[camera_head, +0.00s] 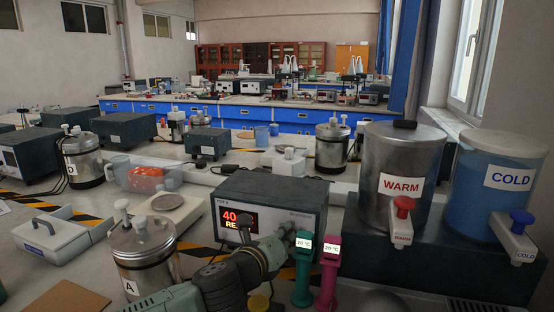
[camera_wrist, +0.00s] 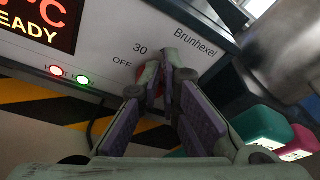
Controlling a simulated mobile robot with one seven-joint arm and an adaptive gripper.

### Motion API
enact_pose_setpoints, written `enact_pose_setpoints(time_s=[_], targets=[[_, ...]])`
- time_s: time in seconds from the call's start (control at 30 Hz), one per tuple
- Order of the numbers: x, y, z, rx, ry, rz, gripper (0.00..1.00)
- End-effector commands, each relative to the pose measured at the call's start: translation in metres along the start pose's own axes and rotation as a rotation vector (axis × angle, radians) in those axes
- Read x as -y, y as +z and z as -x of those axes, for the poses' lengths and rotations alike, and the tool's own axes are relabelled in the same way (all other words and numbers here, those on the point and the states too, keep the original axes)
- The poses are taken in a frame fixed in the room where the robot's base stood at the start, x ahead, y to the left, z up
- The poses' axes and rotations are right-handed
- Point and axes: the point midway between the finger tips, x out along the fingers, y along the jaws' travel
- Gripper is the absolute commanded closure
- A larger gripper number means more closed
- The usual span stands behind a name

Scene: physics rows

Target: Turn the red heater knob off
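The heater box (camera_head: 303,222) stands on the near bench, its red display (camera_head: 232,220) lit with "40" and partly covered by my arm. In the wrist view the display ends in "°C" and "READY". The red heater knob (camera_wrist: 140,76) is on the box front beside the printed "30" and "OFF"; only slivers of red show around my fingers, and its pointer direction is hidden. My gripper (camera_wrist: 165,75) is at the knob, fingertips close together on either side of it, seemingly shut on it. In the head view my gripper (camera_head: 288,236) is against the box's right front.
A green thermometer (camera_head: 302,270) and a pink thermometer (camera_head: 328,272) stand close right of my gripper. Metal pot A (camera_head: 140,245) is left. The WARM tank (camera_head: 400,160) and COLD tank (camera_head: 497,190) stand at right. Red and green lights (camera_wrist: 70,75) glow on the box.

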Motion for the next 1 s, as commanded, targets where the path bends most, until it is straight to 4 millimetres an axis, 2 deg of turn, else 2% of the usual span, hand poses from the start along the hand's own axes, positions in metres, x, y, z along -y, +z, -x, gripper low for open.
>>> enact_pose_setpoints(time_s=[0.03,0.4,1.0], targets=[[-0.010,-0.001,-0.001,0.000,0.020,0.004,1.00],[-0.024,0.000,-0.001,0.003,0.026,0.003,1.00],[-0.029,-0.001,0.000,0.004,0.028,0.004,1.00]])
